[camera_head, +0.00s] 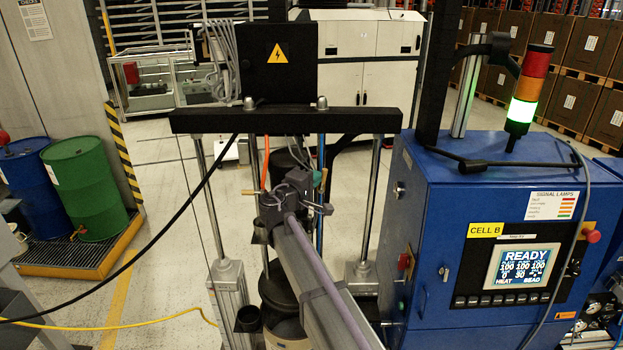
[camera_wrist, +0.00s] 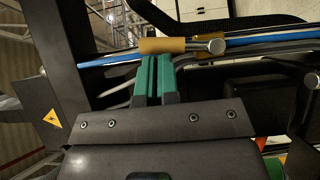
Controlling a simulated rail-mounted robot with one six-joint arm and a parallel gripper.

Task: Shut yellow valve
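The yellow valve handle (camera_wrist: 165,45) lies nearly level across the top middle of the wrist view. In the head view the green of my gripper (camera_head: 319,178) is small, beside the blue hose, and the valve is hard to make out.
A blue hose (camera_wrist: 255,39) runs beside the handle. Above stands a black crossbeam (camera_head: 285,120) with a black electrical box (camera_head: 278,60). A blue control cabinet (camera_head: 440,220) is close on the right. Blue (camera_head: 30,180) and green (camera_head: 85,190) drums stand at left.

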